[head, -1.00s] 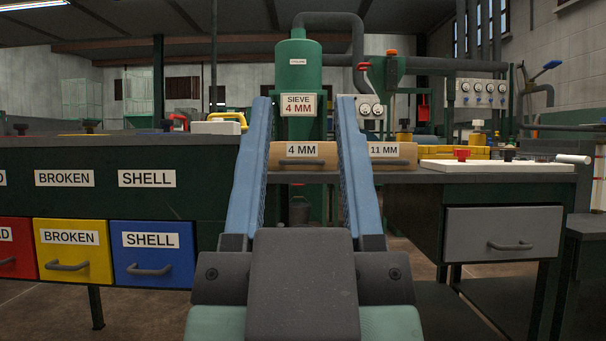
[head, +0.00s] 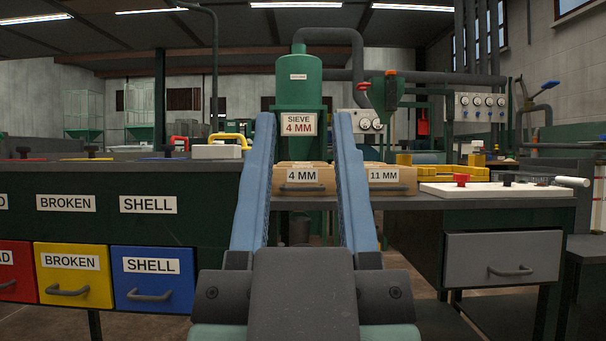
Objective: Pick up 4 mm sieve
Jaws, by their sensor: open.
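The 4 mm sieve (head: 290,187) is a light wooden box with a white "4 MM" label and a dark bar handle on its front. It sits on the bench in the middle of the head view, seen between the fingers of my gripper (head: 306,130). My gripper is open and empty, its two blue fingers reaching forward on either side of my line of sight to the sieve. The fingers cover parts of the sieve's sides. The fingers' distance to the sieve is hard to judge.
A similar box labelled "11 MM" (head: 392,179) stands right beside it. A white board (head: 490,190) lies on the right bench. Red, yellow and blue drawers (head: 153,282) are at left.

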